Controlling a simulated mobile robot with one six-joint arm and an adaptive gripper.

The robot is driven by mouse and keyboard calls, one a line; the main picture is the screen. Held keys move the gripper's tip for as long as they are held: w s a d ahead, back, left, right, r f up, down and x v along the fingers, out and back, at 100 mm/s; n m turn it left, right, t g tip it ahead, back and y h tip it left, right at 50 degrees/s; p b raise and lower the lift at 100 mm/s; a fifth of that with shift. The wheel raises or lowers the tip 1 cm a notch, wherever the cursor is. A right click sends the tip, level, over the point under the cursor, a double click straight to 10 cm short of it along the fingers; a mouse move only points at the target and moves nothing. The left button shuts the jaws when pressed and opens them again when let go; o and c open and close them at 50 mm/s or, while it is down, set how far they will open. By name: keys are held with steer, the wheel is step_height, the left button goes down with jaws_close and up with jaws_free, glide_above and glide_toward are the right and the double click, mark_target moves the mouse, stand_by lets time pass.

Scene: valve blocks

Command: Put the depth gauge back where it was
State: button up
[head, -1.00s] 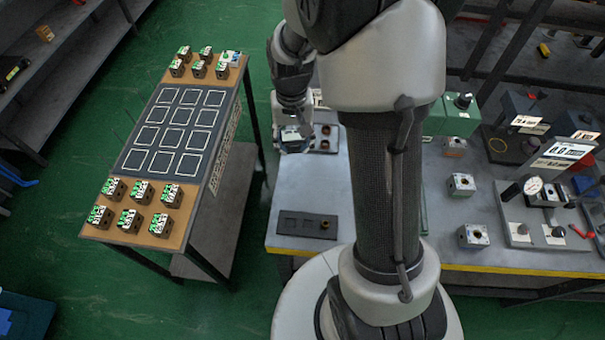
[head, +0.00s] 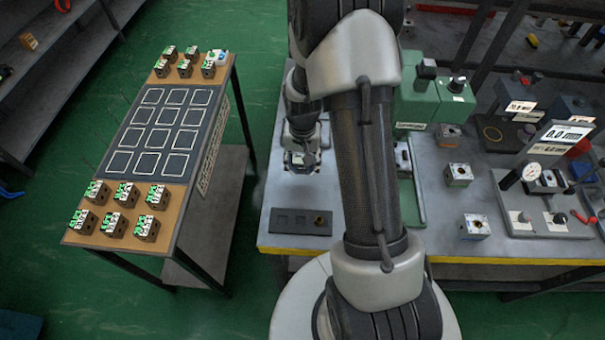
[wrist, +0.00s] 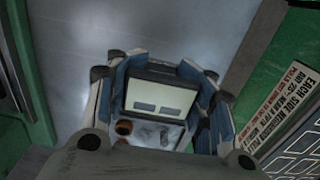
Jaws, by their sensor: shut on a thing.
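My gripper (wrist: 162,80) has blue-padded fingers and is shut on a small dark-framed box with a cream face and two grey windows. I take this box to be the depth gauge (wrist: 160,97); the fingers hide its sides. In the head view my gripper (head: 301,160) hangs over the left part of the grey workbench (head: 262,205), and the gauge is too small to make out there. Copper-coloured round parts (wrist: 124,127) show just below the gauge in the wrist view. I cannot tell whether the gauge touches anything beneath it.
A dark slotted tray (head: 300,222) with a brass part lies near the bench's front edge. A side table (head: 215,130) with valve blocks stands left, across a floor gap.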

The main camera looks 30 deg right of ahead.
mark_target(302, 173)
steer(key=shift+f+b, duration=0.55)
steer(key=shift+f, duration=1.5)
steer(key=shift+f, duration=0.2)
steer(key=o, duration=1.4)
steer(key=shift+r, duration=0.15)
